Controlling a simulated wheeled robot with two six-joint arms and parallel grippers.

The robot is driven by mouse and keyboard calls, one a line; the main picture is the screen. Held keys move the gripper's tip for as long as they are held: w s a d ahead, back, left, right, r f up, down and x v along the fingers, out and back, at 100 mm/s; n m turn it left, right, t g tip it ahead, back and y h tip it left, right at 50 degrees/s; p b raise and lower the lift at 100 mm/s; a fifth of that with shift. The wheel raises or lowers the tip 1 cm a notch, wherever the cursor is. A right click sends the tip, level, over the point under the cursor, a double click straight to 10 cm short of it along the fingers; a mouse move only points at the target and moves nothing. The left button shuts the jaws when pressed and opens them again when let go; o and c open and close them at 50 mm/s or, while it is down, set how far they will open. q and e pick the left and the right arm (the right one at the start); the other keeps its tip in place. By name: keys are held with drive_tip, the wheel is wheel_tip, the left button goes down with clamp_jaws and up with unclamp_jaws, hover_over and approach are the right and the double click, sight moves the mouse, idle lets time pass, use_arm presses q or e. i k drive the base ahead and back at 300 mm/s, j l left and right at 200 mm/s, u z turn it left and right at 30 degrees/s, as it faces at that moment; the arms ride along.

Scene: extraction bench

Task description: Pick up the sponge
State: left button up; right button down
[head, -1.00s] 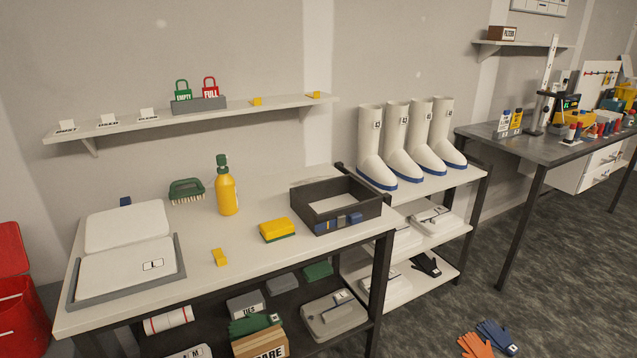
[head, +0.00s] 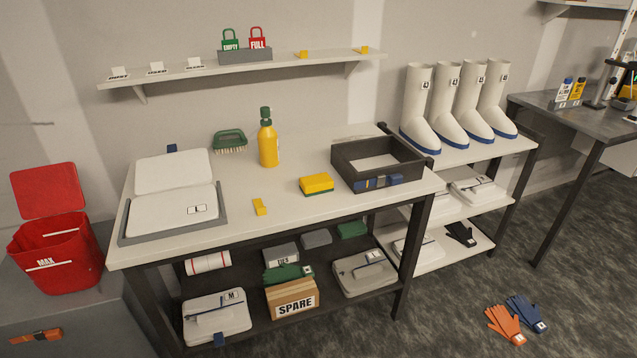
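The sponge (head: 316,183) is yellow with a green underside. It lies flat on the white bench top (head: 285,213), in front of the yellow spray bottle (head: 268,143) and just left of the dark open tray (head: 345,178). Nothing covers it. Neither of my grippers shows in the head view.
A small yellow block (head: 260,207) lies left of the sponge. A green brush (head: 230,141) stands behind, and a grey tray with a white folded item (head: 172,213) fills the bench's left end. The front edge near the sponge is clear. A red bin (head: 57,255) stands at left.

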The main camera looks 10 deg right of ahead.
sight(321, 183)
drive_tip(key=i+j+u, duration=0.25)
drive_tip(key=i+j, duration=0.55)
